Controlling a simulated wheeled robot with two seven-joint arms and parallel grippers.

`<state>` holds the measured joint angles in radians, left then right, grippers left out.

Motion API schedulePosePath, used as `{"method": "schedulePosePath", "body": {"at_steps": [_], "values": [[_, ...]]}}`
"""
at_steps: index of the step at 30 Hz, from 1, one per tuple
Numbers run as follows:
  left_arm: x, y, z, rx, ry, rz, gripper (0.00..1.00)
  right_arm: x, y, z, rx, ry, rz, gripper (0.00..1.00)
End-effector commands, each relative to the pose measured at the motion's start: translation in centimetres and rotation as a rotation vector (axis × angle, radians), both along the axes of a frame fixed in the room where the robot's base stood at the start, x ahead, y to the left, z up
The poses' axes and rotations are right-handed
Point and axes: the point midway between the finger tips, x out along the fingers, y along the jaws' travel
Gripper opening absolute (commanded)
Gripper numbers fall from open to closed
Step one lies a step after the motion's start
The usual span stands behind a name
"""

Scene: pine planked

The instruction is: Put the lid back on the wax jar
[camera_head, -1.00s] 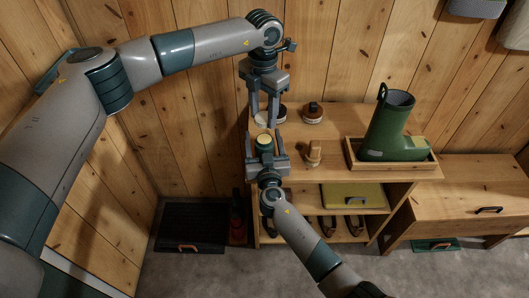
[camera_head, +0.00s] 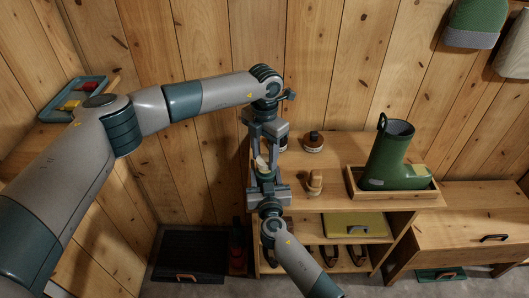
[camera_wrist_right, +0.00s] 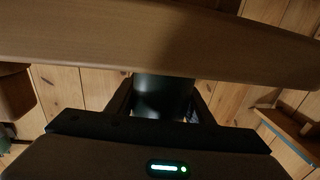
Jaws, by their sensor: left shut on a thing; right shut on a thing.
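The dark wax jar (camera_head: 265,176) is held upright in my right gripper (camera_head: 267,183), which is shut on it in front of the shelf. In the right wrist view the jar (camera_wrist_right: 163,97) is a dark cylinder between the fingers. My left gripper (camera_head: 264,158) points down from above and is shut on the pale lid (camera_head: 260,163). The lid looks tilted and is right at the jar's top. The jar's mouth is mostly hidden. I cannot tell whether the lid touches it.
The shelf unit (camera_head: 335,203) stands close behind. On it are a dark brown bottle (camera_head: 314,142), a wooden brush-like item (camera_head: 314,182) and a green boot (camera_head: 390,155) in a wooden tray (camera_head: 395,191).

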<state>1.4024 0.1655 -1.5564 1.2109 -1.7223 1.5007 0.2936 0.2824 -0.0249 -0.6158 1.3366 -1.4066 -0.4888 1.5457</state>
Motion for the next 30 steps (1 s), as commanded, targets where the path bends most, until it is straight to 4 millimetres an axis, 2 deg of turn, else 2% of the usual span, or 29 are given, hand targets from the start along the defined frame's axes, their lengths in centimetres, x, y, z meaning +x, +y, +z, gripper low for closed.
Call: {"method": "schedulePosePath", "body": {"at_steps": [15, 30], "values": [[0.0, 0.0, 0.0, 0.0, 0.0, -0.001, 0.22, 0.0, 0.0, 0.0, 0.0, 0.0, 0.0, 0.07], [0.0, -0.1, -1.8, -0.001, 0.001, -0.001, 0.22, 0.0, 0.0, 0.0, 0.0, 0.0, 0.0, 0.07]]}}
